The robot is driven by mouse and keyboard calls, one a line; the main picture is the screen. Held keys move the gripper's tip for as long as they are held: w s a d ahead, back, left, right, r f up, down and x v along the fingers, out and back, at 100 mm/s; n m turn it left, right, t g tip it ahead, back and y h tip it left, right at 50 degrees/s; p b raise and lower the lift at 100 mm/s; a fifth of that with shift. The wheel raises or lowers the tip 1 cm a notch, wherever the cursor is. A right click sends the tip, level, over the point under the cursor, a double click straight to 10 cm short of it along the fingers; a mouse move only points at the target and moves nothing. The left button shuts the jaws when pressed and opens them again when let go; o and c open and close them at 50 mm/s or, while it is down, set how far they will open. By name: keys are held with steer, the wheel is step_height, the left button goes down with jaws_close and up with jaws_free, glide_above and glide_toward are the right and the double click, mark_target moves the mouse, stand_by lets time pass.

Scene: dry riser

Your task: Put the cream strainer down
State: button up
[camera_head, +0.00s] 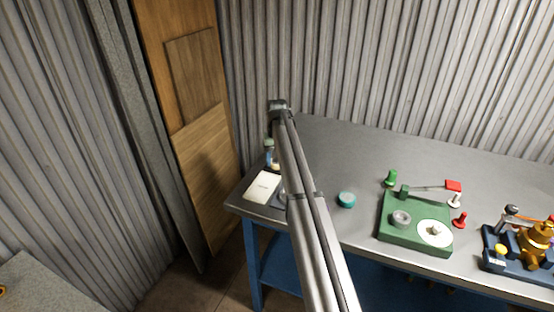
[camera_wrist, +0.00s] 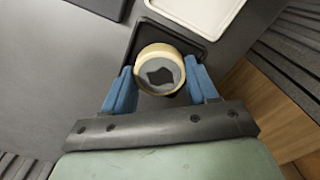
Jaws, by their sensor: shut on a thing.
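The cream strainer (camera_wrist: 150,53) is a short round ring with a dark grey inside, seen from above in the wrist view. My gripper (camera_wrist: 161,78) has its blue fingers on either side of it, shut on it. A shallow dark tray (camera_wrist: 203,53) with a raised rim lies below the strainer. I cannot tell whether the strainer touches the tray. In the head view my gripper (camera_head: 269,150) is over the left end of the grey table, and a small part of the cream strainer (camera_head: 275,166) shows. My arm hides part of this area.
A white tray (camera_head: 262,187) lies at the table's left edge. A teal round piece (camera_head: 346,200) sits right of my arm. Farther right stand a green device (camera_head: 405,232) with small coloured pieces around it and a dark-blue stand with brass parts (camera_head: 535,240). The table's back middle is clear.

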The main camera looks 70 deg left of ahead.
steer(key=shift+f, duration=0.35)
steer(key=o, duration=1.1)
steer(key=shift+d+f, duration=0.1)
steer(key=shift+c, duration=0.2)
step_height(320, 180, up, 13)
steer(key=shift+f, duration=0.1)
